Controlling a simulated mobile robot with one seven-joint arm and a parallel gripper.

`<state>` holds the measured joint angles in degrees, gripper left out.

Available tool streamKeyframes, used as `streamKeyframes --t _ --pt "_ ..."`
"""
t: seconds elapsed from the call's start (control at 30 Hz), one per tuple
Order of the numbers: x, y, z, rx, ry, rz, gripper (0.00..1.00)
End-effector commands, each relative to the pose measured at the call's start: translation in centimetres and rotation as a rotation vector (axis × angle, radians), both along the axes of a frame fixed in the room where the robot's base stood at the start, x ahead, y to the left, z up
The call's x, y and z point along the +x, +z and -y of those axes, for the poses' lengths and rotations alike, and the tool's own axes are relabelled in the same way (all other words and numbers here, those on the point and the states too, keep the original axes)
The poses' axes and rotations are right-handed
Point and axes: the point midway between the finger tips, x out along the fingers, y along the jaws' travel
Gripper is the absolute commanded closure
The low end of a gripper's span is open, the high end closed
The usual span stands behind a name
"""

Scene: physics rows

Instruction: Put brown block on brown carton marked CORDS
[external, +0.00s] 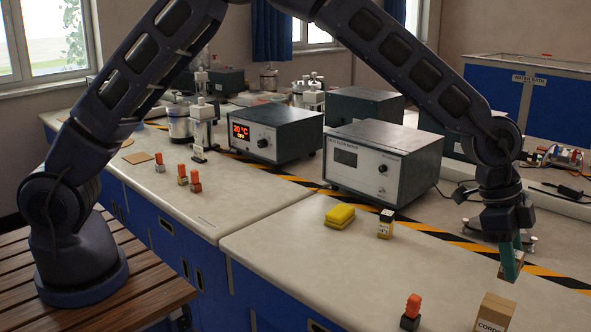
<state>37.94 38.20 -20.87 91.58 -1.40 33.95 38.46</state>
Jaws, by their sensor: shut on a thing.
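My gripper (513,264), with green fingers, is shut on a brown block (519,258) at the right of the picture. The fingers hide part of the block. The gripper points down and holds the block above the bench, a little above and behind the brown carton (494,313) in the picture. The carton stands at the lower right, with dark CORDS lettering on its side. Its bottom is cut off by the picture's edge. The block and the carton look apart.
A small block with an orange top (411,312) stands left of the carton. A yellow sponge (340,215) and a small labelled box (386,223) lie farther back. A grey meter box (383,162) stands behind them. The bench between is clear.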

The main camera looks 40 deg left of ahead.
Motion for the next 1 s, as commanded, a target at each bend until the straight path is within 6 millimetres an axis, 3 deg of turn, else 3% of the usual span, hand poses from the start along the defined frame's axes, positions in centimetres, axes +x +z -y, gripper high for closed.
streamKeyframes --t 0.27,0.57,1.0 --pt "0.1 -1.9 0.0 0.000 0.001 0.001 0.94" --pt "0.0 -5.5 0.0 0.001 0.000 -0.001 0.94" --pt "0.1 -6.1 0.0 -0.001 0.000 0.001 0.94"
